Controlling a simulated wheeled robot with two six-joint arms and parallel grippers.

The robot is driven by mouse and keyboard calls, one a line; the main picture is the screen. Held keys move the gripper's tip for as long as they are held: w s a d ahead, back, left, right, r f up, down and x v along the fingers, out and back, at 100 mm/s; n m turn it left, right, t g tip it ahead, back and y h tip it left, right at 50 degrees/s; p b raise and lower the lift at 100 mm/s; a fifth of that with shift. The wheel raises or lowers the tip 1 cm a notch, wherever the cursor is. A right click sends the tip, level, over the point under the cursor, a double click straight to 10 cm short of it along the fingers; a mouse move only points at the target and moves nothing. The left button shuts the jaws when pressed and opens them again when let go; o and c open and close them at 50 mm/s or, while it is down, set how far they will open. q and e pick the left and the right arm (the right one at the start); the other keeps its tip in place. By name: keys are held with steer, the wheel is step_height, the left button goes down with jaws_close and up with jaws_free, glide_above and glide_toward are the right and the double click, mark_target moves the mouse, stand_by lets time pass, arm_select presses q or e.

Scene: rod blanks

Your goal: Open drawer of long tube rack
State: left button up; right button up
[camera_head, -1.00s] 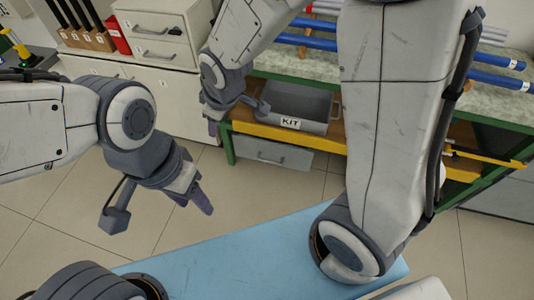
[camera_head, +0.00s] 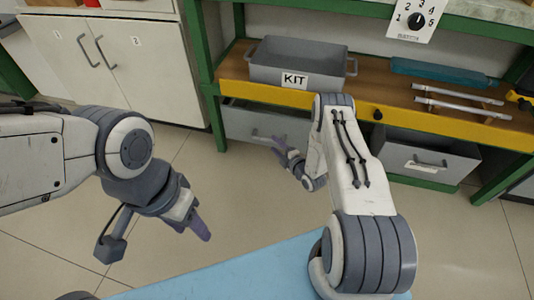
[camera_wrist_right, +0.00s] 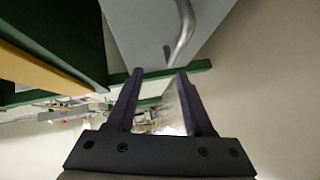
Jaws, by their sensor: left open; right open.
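A grey drawer (camera_head: 240,124) with a bar handle (camera_head: 262,136) hangs under the left part of the green-framed bench. A second grey drawer (camera_head: 400,156) with its own handle (camera_head: 430,161) is under the right part. I cannot tell which one is meant as the long tube rack. My right gripper (camera_head: 279,146) is open, close to the left drawer's handle. In the right wrist view the metal handle (camera_wrist_right: 184,30) runs down towards the open jaws (camera_wrist_right: 160,95), beside the grey drawer front (camera_wrist_right: 145,30). Contact cannot be told. My left gripper (camera_head: 196,222) is open and empty over the floor.
A grey KIT bin (camera_head: 325,82) stands on the bench's yellow-edged shelf (camera_head: 345,107). White rods (camera_head: 460,101) and a teal piece (camera_head: 440,74) lie to its right. A white cabinet (camera_head: 110,60) stands at the left. A blue surface (camera_head: 250,272) is in the foreground.

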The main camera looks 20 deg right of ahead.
mark_target(267, 139)
step_height(267, 139, down, 4)
steer(key=s+d+r+b, duration=0.1)
steer(key=s, duration=0.1)
steer(key=shift+t, duration=0.4)
steer(key=shift+b+x, duration=2.8)
steer(key=shift+x, duration=2.4)
arm_select(q)
step_height(267, 139, down, 8)
arm_select(e)
steer(key=shift+d+f, duration=0.2)
jaws_close()
arm_select(q)
steer(key=shift+r, duration=0.1)
